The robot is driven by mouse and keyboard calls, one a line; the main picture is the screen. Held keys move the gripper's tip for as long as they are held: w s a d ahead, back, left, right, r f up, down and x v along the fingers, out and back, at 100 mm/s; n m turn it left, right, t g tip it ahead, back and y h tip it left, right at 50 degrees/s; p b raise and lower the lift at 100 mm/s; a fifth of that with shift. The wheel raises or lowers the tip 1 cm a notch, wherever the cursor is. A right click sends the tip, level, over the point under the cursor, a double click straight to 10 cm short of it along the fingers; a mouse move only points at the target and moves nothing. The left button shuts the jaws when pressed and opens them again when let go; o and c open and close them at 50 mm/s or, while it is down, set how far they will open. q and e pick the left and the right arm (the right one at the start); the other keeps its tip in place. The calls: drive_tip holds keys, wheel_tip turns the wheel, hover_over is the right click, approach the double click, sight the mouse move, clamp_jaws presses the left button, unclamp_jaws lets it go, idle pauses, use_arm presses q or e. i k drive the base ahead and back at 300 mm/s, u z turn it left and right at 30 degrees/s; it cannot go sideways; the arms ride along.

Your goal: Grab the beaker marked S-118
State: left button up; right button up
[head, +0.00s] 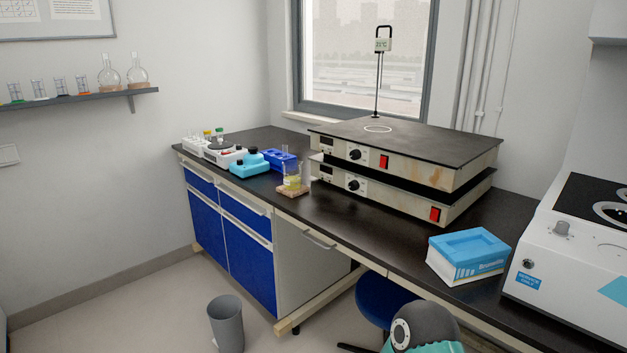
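A glass beaker with yellow liquid (292,182) stands upright on a small wooden board (293,191) on the dark bench, left of the stacked hot plates. Several small glass vessels with coloured contents, including one with orange (82,84), stand on the wall shelf at upper left. No marking S-118 is readable on any of them at this size. Neither of my grippers is in view. A grey and teal rounded part at the bottom edge looks like a piece of my arm, but no fingers show.
The bench (350,222) carries two stacked hot plates (400,150), a blue-and-white box (468,256), a white apparatus (575,260) and blue equipment (250,163). A blue stool (385,300) and a grey bin (226,322) stand on the floor. Bench between beaker and box is mostly clear.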

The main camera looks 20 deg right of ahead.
sight(292, 170)
drive_tip(key=z, duration=0.45)
drive_tip(key=i, duration=1.4)
drive_tip(key=u, duration=0.3)
